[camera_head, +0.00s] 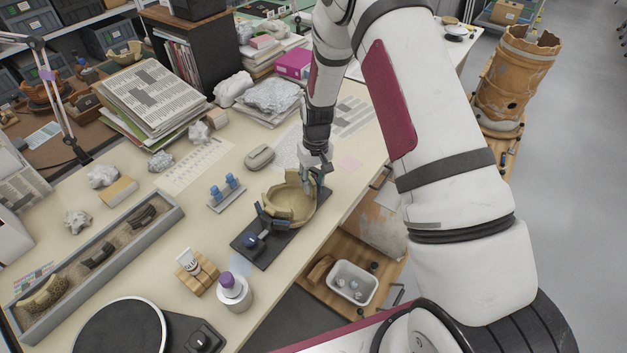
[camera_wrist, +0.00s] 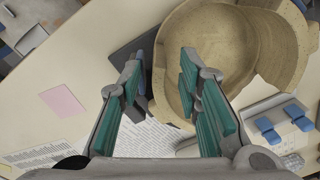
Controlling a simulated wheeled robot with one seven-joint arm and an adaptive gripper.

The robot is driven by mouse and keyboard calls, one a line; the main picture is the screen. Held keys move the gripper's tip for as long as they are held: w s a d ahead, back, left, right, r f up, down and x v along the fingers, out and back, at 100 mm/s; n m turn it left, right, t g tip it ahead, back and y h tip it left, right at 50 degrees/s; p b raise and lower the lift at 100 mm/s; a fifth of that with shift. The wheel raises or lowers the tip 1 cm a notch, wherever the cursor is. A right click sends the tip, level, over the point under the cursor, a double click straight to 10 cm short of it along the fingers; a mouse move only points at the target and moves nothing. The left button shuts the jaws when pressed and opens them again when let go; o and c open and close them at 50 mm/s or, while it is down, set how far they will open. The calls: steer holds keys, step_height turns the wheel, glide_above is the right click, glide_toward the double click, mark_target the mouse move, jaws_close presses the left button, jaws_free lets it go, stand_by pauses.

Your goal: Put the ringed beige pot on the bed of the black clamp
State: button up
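The beige pot (camera_head: 289,204), open at the top with an uneven rim, sits over the far end of the black clamp (camera_head: 252,247), apparently on its bed. The contact beneath is hidden. In the wrist view the pot (camera_wrist: 228,45) fills the upper right, and a dark strip of the clamp (camera_wrist: 122,52) shows beside it. My gripper (camera_head: 317,172) is at the pot's far right rim. In the wrist view my gripper (camera_wrist: 162,65) is open, one finger outside the pot's wall and the other over its inside. I cannot tell whether either finger touches the wall.
A small rack with blue pegs (camera_head: 226,190) and a grey mouse-like object (camera_head: 259,157) lie left of the pot. A purple-capped bottle (camera_head: 233,288) and a tube on a wooden block (camera_head: 196,271) stand nearer. A long sherd tray (camera_head: 103,258) is at left. A pink note (camera_head: 349,162) lies right.

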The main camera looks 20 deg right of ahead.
step_height(320, 180, up, 21)
steer(key=s+t+b, duration=0.1)
steer(key=s, duration=0.2)
steer(key=s+r+t, duration=0.2)
steer(key=s+r, duration=0.6)
steer(key=r, duration=0.3)
steer(key=s+r+t, duration=0.1)
steer(key=s+r, duration=0.2)
steer(key=s, duration=0.5)
steer(key=s+r+m+t, duration=0.1)
steer(key=s+r, duration=0.3)
steer(key=s, duration=0.5)
steer(key=shift+a, duration=0.1)
